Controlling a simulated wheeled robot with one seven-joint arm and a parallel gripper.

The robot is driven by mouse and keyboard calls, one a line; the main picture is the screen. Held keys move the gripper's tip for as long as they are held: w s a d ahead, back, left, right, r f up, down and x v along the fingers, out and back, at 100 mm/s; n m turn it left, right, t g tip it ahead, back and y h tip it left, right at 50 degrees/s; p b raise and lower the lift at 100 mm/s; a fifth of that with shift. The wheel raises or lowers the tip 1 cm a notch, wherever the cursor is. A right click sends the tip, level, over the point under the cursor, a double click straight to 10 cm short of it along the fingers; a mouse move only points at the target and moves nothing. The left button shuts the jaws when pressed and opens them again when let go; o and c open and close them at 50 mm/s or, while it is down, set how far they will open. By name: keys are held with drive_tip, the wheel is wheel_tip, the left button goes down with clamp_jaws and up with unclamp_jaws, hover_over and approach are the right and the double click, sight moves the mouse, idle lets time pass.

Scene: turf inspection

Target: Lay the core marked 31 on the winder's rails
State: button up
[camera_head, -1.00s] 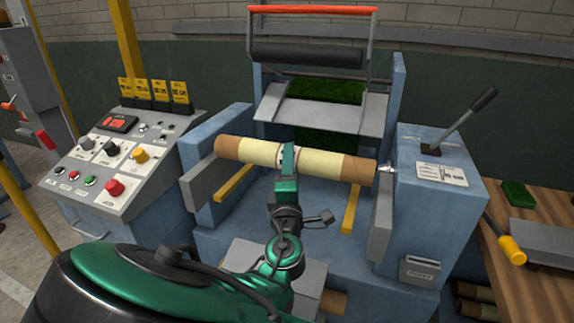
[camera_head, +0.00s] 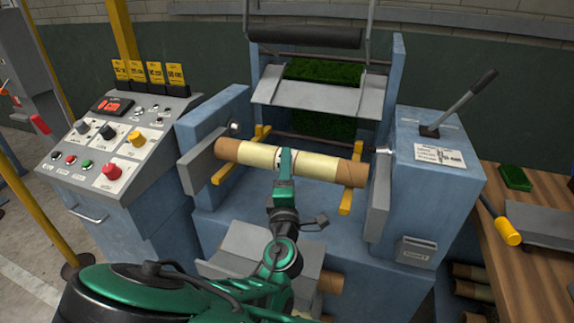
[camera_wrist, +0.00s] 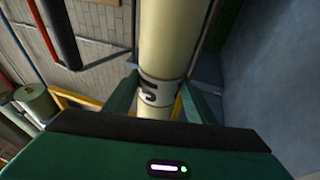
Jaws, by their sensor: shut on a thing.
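My gripper (camera_head: 285,160) is shut around the middle of a cardboard core (camera_head: 322,167), brown at the ends and pale yellow along its length. In the wrist view the core (camera_wrist: 172,40) runs between my green fingers (camera_wrist: 158,100). A white band there carries a dark, turned mark only partly shown, which I cannot read surely.
Grey plates flank the core, with the right plate (camera_head: 378,195) close to its end. A lever (camera_head: 465,105) stands on the right housing. A control panel (camera_head: 110,140) is at left, and a wooden bench (camera_head: 535,235) at right. More cores (camera_head: 472,290) lie below the bench.

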drive_tip(key=o, duration=1.5)
drive_tip(key=shift+c, duration=0.2)
drive_tip(key=shift+s, duration=0.15)
drive_tip(key=v, duration=1)
drive_tip(key=shift+s, duration=0.25)
